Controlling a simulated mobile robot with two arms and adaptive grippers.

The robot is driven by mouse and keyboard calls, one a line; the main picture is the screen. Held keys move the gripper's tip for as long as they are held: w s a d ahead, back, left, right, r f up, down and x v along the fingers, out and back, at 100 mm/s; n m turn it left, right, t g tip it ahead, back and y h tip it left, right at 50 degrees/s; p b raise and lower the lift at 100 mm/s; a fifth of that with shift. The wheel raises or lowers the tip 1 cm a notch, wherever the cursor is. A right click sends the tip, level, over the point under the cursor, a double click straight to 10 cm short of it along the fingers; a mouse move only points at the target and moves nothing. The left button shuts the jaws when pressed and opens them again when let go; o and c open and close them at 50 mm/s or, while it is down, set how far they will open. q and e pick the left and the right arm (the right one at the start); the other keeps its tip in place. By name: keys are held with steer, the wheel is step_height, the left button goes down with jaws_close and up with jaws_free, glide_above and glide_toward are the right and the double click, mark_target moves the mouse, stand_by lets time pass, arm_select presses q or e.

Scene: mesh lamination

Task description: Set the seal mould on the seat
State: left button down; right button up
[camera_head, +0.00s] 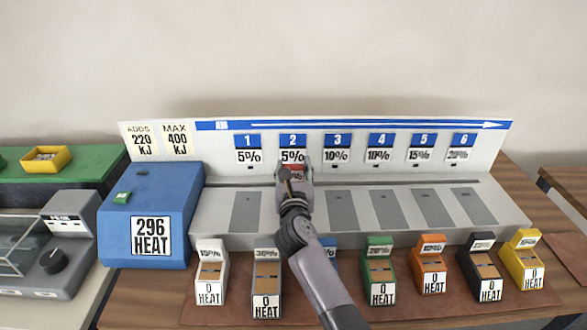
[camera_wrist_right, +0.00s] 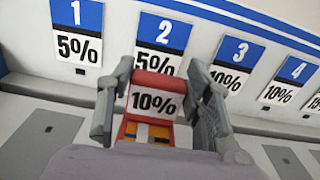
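A red mould marked 10% (camera_wrist_right: 156,100) sits between the fingers of my right gripper (camera_wrist_right: 160,105). The fingers are shut on its two sides. In the head view my right gripper (camera_head: 295,180) holds the red mould (camera_head: 293,169) over the second place of the grey bench (camera_head: 318,200), below the 2 sign. The arm covers the pad there, and I cannot tell whether the mould touches the bench. Dark seat pads show at places 1 (camera_head: 248,212), 3 (camera_head: 341,210) and 4 (camera_head: 385,208), bare. No mould is named as the seal mould by its label. My left gripper is out of view.
White (camera_head: 210,257), grey (camera_head: 267,270), green (camera_head: 380,255), orange (camera_head: 431,250), black (camera_head: 480,255) and yellow (camera_head: 526,246) moulds line the front mat; a blue one is mostly behind my arm. A blue box reading 296 HEAT (camera_head: 150,190) stands left of the bench. The numbered panel (camera_head: 470,165) rises behind.

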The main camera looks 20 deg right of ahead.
steer(key=o, duration=0.4)
steer(key=shift+r, duration=0.15)
steer(key=b+v, duration=0.1)
steer(key=v, duration=1.1)
